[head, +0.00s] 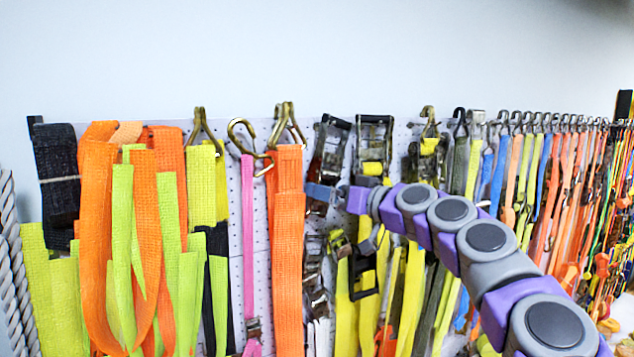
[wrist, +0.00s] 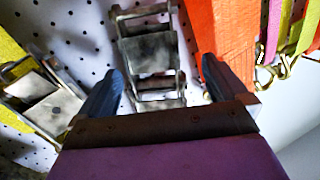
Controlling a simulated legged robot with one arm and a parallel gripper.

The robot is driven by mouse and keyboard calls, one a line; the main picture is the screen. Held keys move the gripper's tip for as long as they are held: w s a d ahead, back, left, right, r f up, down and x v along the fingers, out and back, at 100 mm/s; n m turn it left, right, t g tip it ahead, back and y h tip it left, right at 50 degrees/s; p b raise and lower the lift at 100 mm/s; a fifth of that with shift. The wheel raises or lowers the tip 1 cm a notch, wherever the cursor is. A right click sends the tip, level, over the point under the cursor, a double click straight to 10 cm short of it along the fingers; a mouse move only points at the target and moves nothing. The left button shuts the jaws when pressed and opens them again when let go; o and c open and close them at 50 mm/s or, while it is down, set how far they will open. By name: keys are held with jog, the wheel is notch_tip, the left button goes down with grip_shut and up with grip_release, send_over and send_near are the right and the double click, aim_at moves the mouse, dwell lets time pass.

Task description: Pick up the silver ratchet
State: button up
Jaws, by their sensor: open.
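A silver ratchet (wrist: 152,52) hangs against the perforated wall at the top middle of the wrist view, its metal plates facing me. My gripper (wrist: 163,82) is open, with one dark finger on each side of the ratchet's near end. I cannot tell whether the fingers touch it. The gripper body hides the area below. In the head view my gripper (head: 324,194) is at the wall, just right of a wide orange strap. A metal ratchet with a black handle (head: 330,148) hangs just above it, and smaller silver ratchet parts (head: 314,272) hang below.
The orange strap (head: 288,255) hangs close beside the gripper; it also shows in the wrist view (wrist: 226,40). Another ratchet (wrist: 45,100) with yellow webbing lies near the other finger. Brass hooks (head: 287,122) and many straps crowd the wall. Plain wall is clear above.

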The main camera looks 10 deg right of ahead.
aim_at(330, 185)
jog(key=w, duration=0.1)
jog(key=w+p, duration=0.1)
jog(key=shift+w+d+r, duration=0.1)
jog(key=shift+w+r, duration=0.3)
jog(key=shift+w+d, duration=0.3)
jog(key=shift+d, duration=0.05)
jog(key=shift+a+f, duration=0.1)
jog(key=shift+a, duration=0.45)
jog(key=shift+c, duration=0.2)
jog(key=shift+a, duration=0.6)
jog(key=c, duration=0.4)
jog(key=shift+d, duration=0.6)
jog(key=c, duration=0.7)
jog(key=shift+a, duration=0.1)
jog(key=c, duration=0.6)
